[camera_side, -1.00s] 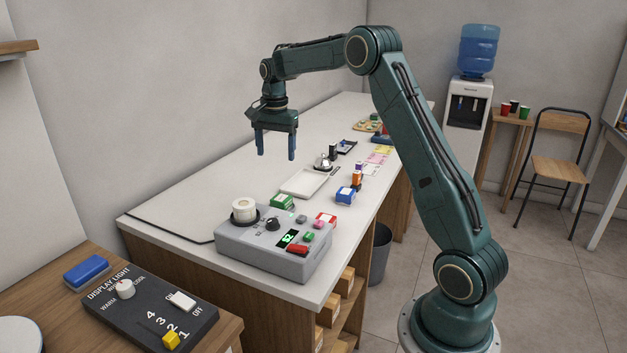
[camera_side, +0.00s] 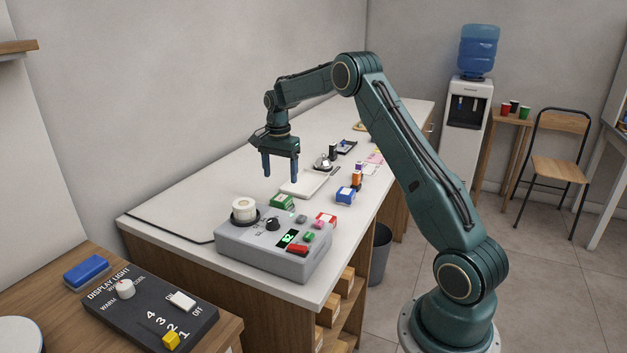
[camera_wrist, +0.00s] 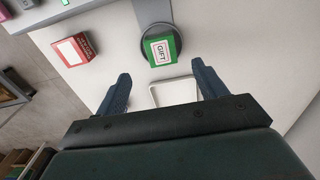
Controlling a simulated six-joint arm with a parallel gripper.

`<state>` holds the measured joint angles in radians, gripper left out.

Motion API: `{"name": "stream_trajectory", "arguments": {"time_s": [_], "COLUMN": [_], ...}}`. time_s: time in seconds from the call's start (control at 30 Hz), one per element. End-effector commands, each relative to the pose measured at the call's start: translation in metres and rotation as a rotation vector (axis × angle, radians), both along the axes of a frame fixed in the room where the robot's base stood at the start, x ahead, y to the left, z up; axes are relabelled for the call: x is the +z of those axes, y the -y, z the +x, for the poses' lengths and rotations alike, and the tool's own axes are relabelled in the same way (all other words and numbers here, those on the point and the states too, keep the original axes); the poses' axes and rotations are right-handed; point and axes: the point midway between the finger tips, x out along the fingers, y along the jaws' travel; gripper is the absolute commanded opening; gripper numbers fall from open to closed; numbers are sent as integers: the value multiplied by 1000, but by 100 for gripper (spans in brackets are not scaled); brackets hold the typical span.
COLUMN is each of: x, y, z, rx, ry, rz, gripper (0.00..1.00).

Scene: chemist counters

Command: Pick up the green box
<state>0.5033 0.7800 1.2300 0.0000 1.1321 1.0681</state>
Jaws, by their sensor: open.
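In the wrist view both fingers of my gripper (camera_wrist: 161,72) are spread wide. A dark round shape shows around the box's edge there; I cannot tell what it is.
A red-and-white box (camera_side: 326,219) and a blue box (camera_side: 345,195) are to the right. A white tray (camera_side: 302,184) lies behind. The counter's left side is mostly clear.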

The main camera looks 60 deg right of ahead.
Motion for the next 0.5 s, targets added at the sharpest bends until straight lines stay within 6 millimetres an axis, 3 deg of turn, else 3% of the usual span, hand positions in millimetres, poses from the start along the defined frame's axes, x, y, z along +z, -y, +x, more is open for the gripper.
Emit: {"name": "stream_trajectory", "arguments": {"time_s": [0.23,0.5], "x": [-32,-39], "y": [0,0], "z": [0,0], "rx": [0,0], "ry": [-1,0], "rz": [1,0], "gripper": [71,71]}}
